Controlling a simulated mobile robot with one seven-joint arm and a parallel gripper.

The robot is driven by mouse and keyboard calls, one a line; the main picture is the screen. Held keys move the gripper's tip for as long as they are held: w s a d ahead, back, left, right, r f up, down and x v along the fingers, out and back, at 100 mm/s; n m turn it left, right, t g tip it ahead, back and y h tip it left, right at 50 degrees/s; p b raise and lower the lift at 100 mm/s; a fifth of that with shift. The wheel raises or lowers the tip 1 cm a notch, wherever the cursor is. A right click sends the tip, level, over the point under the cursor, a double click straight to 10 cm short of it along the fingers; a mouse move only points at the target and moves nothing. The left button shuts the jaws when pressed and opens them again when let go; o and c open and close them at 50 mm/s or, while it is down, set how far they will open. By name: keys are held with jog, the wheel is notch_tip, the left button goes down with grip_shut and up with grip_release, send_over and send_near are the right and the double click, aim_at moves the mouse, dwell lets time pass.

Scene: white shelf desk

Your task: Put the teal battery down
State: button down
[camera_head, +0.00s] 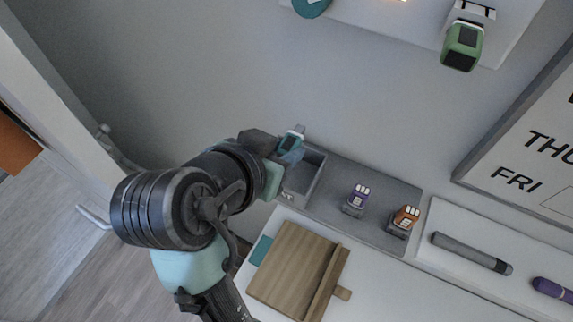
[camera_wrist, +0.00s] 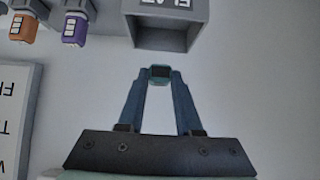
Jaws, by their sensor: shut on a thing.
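The teal battery (camera_head: 291,142) is in my gripper (camera_head: 297,140), up beside the wall end of the grey open bin (camera_head: 312,182). In the wrist view the battery (camera_wrist: 160,73) shows as a small dark and teal block between the fingertips of my gripper (camera_wrist: 160,76). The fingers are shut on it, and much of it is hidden. The bin (camera_wrist: 168,36) lies just beyond the fingertips in the wrist view, with partly cut-off lettering on its front. The battery appears outside the bin; its height above any surface is unclear.
A purple battery (camera_head: 360,193) and an orange battery (camera_head: 406,215) stand in holders on the grey tray (camera_head: 385,185). A wooden board (camera_head: 290,265) lies in front. A grey marker-like cylinder (camera_head: 470,253) lies at right. A green battery-like block (camera_head: 462,45) hangs at the upper shelf.

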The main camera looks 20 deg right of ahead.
notch_tip(320, 180, down, 6)
jog(key=shift+r+p, duration=0.1)
jog(key=shift+p, duration=0.3)
jog(key=shift+f, duration=0.25)
jog(key=shift+f+b, duration=0.45)
jog(key=shift+f, duration=0.05)
jog(key=c, duration=0.6)
grip_release()
